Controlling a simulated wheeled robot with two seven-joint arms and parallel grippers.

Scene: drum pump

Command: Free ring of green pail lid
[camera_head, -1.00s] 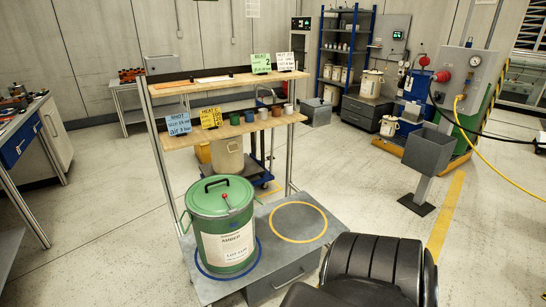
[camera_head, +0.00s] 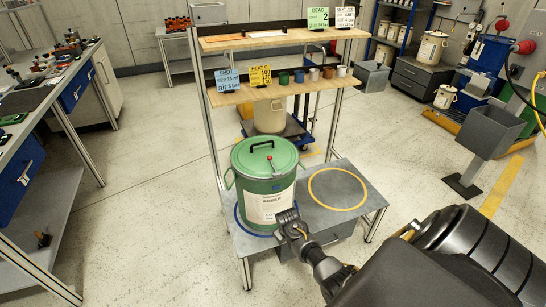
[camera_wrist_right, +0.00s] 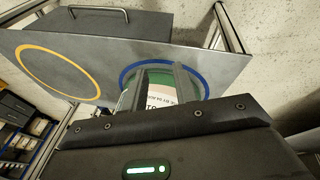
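The green pail (camera_head: 262,202) stands upright inside the blue circle on the grey low table. Its green lid (camera_head: 256,158) is on, with a black handle (camera_head: 262,145) and a small red-tipped part (camera_head: 270,159) on top. The lid's ring (camera_head: 266,175) runs round the rim. My right gripper (camera_head: 287,214) is in front of the pail's lower right side, below the lid. In the right wrist view the two fingers of the gripper (camera_wrist_right: 160,76) are apart, with the pail's white label (camera_wrist_right: 160,94) showing between them. I cannot tell whether they touch the pail. My left gripper is out of view.
The grey low table (camera_head: 312,236) has an empty yellow circle (camera_head: 338,188) right of the pail. Behind stands a shelf rack (camera_head: 215,96) with signs and small cups. A workbench (camera_head: 45,135) is at left, a grey bin on a post (camera_head: 492,128) at right.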

